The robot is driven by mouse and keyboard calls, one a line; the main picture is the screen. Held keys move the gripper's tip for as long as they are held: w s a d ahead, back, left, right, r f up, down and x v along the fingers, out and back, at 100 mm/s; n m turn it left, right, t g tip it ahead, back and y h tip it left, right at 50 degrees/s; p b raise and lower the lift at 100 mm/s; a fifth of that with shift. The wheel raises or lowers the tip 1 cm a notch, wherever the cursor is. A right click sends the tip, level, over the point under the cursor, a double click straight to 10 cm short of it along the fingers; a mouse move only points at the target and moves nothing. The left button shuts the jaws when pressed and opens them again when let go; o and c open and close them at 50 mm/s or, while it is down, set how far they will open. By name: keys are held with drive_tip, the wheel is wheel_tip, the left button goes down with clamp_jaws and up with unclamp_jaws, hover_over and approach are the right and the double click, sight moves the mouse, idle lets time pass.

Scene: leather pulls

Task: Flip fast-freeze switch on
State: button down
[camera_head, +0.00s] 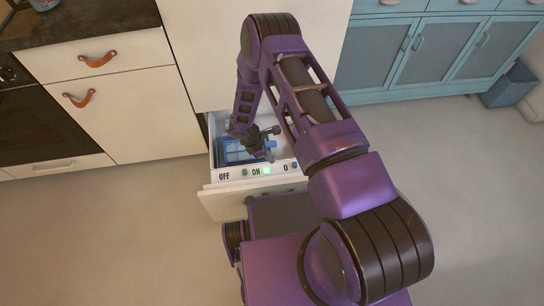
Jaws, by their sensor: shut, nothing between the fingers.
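A white freezer drawer (252,203) stands pulled out from the tall cream cabinet. Its top strip carries the labels OFF and ON with a small green switch (244,172) between them. A bright green light (267,170) glows just right of the ON label. Further right are a 0 mark and a small blue control (294,166). The switch's exact lever position is too small to tell. My gripper (270,157) is shut and empty, pointing down just behind the strip near the glowing light. Whether it touches the strip cannot be told. My arm hides the strip's right end.
Inside the drawer is a blue basket or tray (232,152). White cabinets with orange leather pulls (79,98) and an oven (40,128) stand at the left. The floor left of the drawer is clear.

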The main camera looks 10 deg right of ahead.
sight(296, 164)
drive_tip(key=b+x, duration=0.1)
drive_tip(key=x, duration=0.6)
drive_tip(key=shift+d+f, duration=0.15)
drive_tip(key=shift+d, duration=1.85)
drive_tip(key=shift+r, duration=0.25)
drive_tip(key=shift+d, duration=1.8)
drive_tip(key=a, duration=0.4)
drive_tip(key=shift+a, duration=0.2)
drive_tip(key=p+v, duration=0.1)
drive_tip(key=v, duration=0.9)
drive_tip(key=shift+d+p, duration=0.15)
drive_tip(key=shift+p, duration=0.25)
